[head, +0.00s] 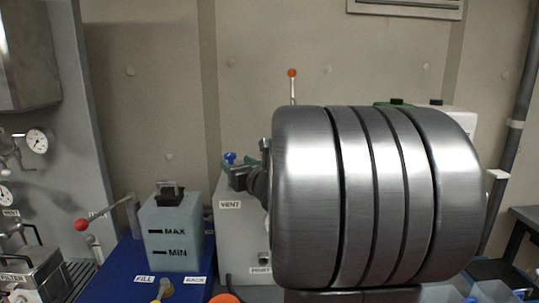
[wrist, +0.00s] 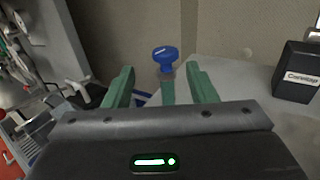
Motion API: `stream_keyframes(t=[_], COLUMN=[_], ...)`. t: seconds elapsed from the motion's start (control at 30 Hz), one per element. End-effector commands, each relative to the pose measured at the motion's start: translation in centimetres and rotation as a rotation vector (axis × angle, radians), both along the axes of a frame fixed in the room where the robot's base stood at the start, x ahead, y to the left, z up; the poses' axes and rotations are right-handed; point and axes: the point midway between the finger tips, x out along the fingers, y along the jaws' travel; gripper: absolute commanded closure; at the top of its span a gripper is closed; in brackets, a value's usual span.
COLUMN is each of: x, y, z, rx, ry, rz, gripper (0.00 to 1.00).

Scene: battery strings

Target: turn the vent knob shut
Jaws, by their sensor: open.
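The vent knob is a small blue knob (head: 230,158) above the grey-white box (head: 232,235) marked VENT. In the wrist view the blue knob (wrist: 165,54) stands upright just beyond my fingertips, roughly centred between them. My gripper (wrist: 160,72) is open, with one green finger on each side and nothing held. In the head view my gripper (head: 240,170) is at the knob, partly hidden behind my large grey arm link. I cannot tell whether a finger touches the knob. The knob's stem is mostly hidden.
A translucent tank (head: 176,232) marked MAX and MIN stands left on a blue base (head: 115,270). A red-ended lever (head: 82,225) is beside it. A black labelled block (wrist: 297,72) is right of the knob. The wall is close behind.

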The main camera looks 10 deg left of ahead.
Motion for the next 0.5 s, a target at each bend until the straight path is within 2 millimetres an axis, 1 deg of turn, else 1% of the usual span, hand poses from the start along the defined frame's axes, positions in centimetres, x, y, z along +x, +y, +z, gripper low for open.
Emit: stream_keyframes(t=[0.1, 0.23, 0.4, 0.5], x=[1.6, 3.1, 4.5, 4.9], y=[1.7, 3.1, 4.4, 4.8], z=[0.1, 0.1, 0.1, 0.0], rx=[0.0, 0.0, 0.0, 0.0], ry=[0.001, 0.001, 0.001, 0.0], rz=[0.003, 0.003, 0.001, 0.001], gripper=[0.48, 0.48, 0.48, 0.48])
